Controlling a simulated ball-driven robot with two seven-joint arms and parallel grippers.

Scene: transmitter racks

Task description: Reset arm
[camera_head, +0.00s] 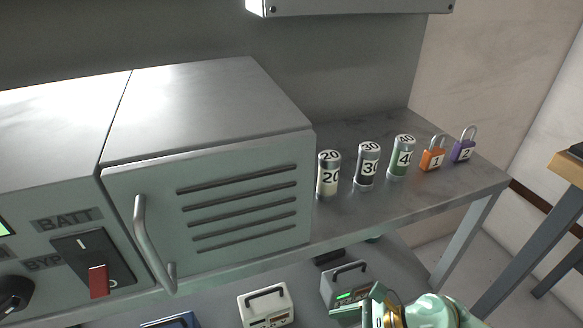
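My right gripper (350,312) shows at the bottom edge, right of centre, in front of a small device on the floor. Its pale green arm comes in from the lower right, and much of both is cut off by the frame. I cannot tell whether its fingers are open or shut. No held thing shows at it. My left arm and gripper are out of view.
A grey cabinet (210,190) with a handle and vents fills the left. Several numbered cylinders (367,165), an orange padlock (432,157) and a purple padlock (463,149) stand on the bench (400,212). Small devices (266,306) sit below. A wooden table (568,165) is at right.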

